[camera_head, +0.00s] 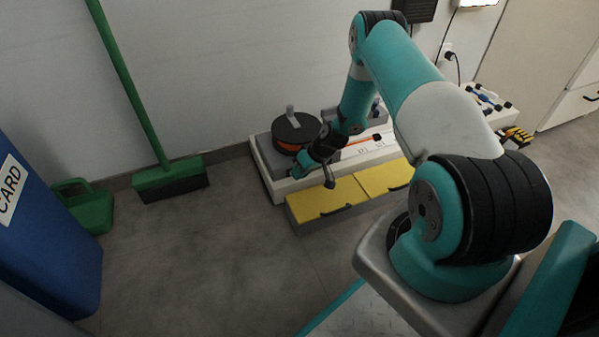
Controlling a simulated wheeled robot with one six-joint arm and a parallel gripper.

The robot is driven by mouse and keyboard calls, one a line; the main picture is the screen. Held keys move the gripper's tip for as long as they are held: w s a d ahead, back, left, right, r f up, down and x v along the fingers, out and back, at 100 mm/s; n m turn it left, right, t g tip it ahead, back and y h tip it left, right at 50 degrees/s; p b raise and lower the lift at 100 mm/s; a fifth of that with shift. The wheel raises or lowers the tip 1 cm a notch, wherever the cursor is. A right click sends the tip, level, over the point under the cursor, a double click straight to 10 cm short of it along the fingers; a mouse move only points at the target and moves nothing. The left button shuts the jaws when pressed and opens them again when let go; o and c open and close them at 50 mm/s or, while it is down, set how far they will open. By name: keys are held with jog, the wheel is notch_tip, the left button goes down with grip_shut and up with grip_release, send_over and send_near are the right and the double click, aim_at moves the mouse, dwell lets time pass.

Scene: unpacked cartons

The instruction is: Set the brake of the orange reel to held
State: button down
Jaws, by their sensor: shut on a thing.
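The orange reel (287,147) has a dark round top and a grey upright peg. It sits at the left end of a low white bench against the wall. My gripper (298,171) is down at the front of the reel, low over the bench's edge. It is shut on a small part there, taken to be the reel's brake lever, which the jaws and wrist mostly hide. The brake's setting cannot be read from this view. A short dark stalk with a grey knob (329,183) shows just right of the gripper; I cannot tell what it belongs to.
Yellow-lidded boxes (326,201) stand in front of the bench. An orange strip (357,143) and small tools (487,97) lie farther right. The floor between is clear.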

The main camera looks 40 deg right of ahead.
jog(key=c, duration=1.4)
grip_release()
jog(key=p+v, duration=0.8)
jog(key=v, duration=0.9)
jog(key=shift+s+d+r+p, duration=0.1)
jog(key=shift+d+r+p, duration=0.1)
jog(key=shift+p, duration=0.15)
jog(key=shift+a, duration=0.1)
